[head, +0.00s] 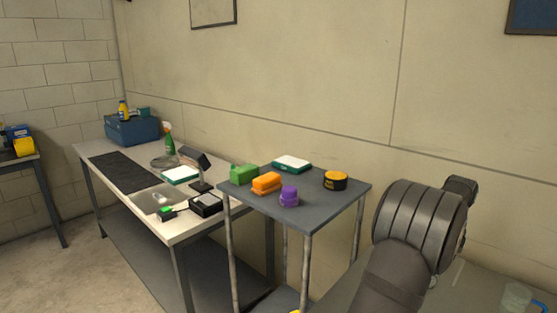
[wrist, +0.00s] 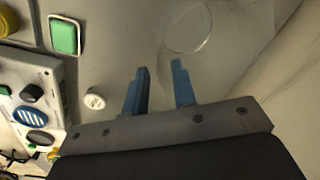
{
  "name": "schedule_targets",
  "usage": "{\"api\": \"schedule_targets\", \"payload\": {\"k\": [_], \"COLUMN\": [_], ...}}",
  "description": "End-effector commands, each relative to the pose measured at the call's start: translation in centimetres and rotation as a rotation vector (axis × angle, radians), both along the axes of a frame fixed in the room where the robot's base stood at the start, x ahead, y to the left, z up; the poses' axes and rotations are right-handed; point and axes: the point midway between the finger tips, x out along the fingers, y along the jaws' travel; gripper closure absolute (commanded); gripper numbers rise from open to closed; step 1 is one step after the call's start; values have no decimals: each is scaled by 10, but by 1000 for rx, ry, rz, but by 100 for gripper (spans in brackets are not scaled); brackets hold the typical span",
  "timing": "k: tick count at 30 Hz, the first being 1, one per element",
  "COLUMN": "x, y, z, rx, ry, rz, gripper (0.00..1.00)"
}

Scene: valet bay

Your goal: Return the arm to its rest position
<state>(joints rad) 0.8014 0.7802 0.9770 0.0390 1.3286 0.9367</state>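My gripper (wrist: 160,64) shows in the wrist view with its two blue fingers apart and nothing between them. It hangs over a grey surface (wrist: 115,25). My arm shows at the right of the head view, bent low beside the small grey table; the gripper itself cannot be made out there.
In the wrist view, a green block (wrist: 65,36), a white round piece (wrist: 95,101) and a grey caddy (wrist: 62,82) lie left of the fingers. In the head view, the small table (head: 318,208) holds several coloured items; a workbench (head: 186,232) stands left.

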Motion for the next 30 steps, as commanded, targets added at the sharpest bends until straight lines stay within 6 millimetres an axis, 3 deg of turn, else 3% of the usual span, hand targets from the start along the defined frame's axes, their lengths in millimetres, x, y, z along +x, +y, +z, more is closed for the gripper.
{"api": "schedule_targets", "payload": {"k": [3, 8, 9, 15, 26, 30], "x": [1, 3, 3, 3, 3, 3], "y": [0, 0, -1, -1, -1, -1], "z": [-25, -50, -39, -19, -14, -14], "rx": [2, 1, -3, -1, 0, 0], "ry": [3, 1, -4, -1, 0, 0], "rz": [0, 0, 0, 0, 0, 0], "gripper": [75, 75, 75, 75, 75, 50]}}
